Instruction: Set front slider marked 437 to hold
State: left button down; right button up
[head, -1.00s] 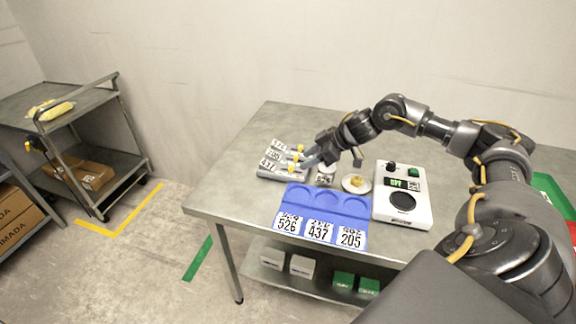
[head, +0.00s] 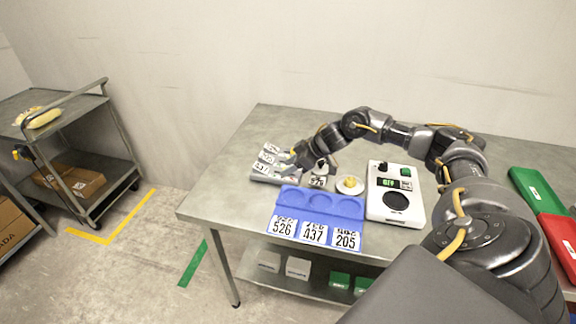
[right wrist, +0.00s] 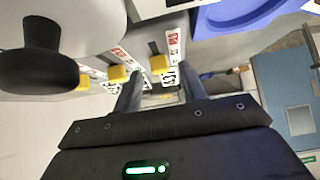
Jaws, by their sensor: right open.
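Three grey sliders with number labels and yellow knobs sit at the left of the table. The front slider, marked 437 (head: 262,167), is nearest the blue tray; the right wrist view shows its yellow knob (right wrist: 160,64) and its label. My right gripper (head: 292,158) is over the sliders and hides most of the knobs in the head view. In the right wrist view my right gripper (right wrist: 160,76) is open, with the front knob showing between its fingertips; I cannot tell whether they touch it. My left gripper is not in view.
A blue tray (head: 283,207) with number cards lies in front of the sliders. A white scale unit (head: 408,213) stands to its right. A small plate (head: 350,190) and a dark-knobbed item (head: 320,168) stand between. Red and green trays (head: 540,185) are at far right.

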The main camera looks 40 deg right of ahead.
jog(key=shift+w+a+f, duration=0.2)
jog(key=shift+w+f, duration=0.05)
jog(key=shift+f, duration=0.15)
grip_shut()
